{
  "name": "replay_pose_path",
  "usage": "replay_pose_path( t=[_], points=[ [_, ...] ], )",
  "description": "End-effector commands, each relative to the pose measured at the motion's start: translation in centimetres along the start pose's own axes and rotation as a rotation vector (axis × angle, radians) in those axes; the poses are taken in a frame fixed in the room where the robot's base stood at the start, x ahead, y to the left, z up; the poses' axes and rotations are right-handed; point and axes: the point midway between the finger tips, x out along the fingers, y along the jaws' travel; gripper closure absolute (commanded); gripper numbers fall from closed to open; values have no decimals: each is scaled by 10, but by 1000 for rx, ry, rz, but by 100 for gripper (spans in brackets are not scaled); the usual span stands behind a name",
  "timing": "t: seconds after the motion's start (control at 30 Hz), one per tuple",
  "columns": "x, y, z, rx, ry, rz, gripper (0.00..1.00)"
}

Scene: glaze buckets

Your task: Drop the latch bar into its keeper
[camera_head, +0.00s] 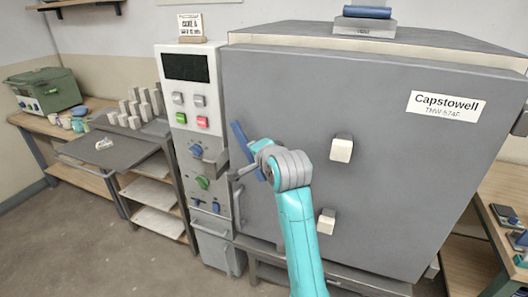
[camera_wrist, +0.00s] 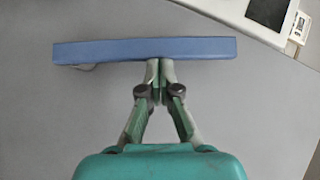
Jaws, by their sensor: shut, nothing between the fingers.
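The latch bar is a blue bar (camera_head: 239,136) on the left part of the big grey kiln door (camera_head: 290,90), slanting from upper left to lower right. In the wrist view the bar (camera_wrist: 100,50) lies almost level across the picture. My gripper (camera_wrist: 160,66) is shut and empty, its fingertips right at the bar's lower edge, right of its middle; I cannot tell whether they touch. In the head view my gripper (camera_head: 254,148) covers part of the bar. A grey bracket (camera_head: 214,160) sticks out at the control panel's edge; I cannot tell whether it is the keeper.
The control panel (camera_head: 187,105) with several buttons and knobs stands left of the door. Two pale blocks (camera_head: 341,150) stick out from the door. A vertical handle (camera_head: 238,208) is below my gripper. A shelf cart (camera_head: 110,150) stands at left.

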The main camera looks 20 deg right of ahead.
Motion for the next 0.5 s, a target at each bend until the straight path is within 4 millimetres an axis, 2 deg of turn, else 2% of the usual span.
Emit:
replay_pose_path(
  t=[0.23,0.5],
  points=[
    [18,-9,20,-167,-2,165,100],
    [39,-8,40,-349,-3,348,100]
  ],
)
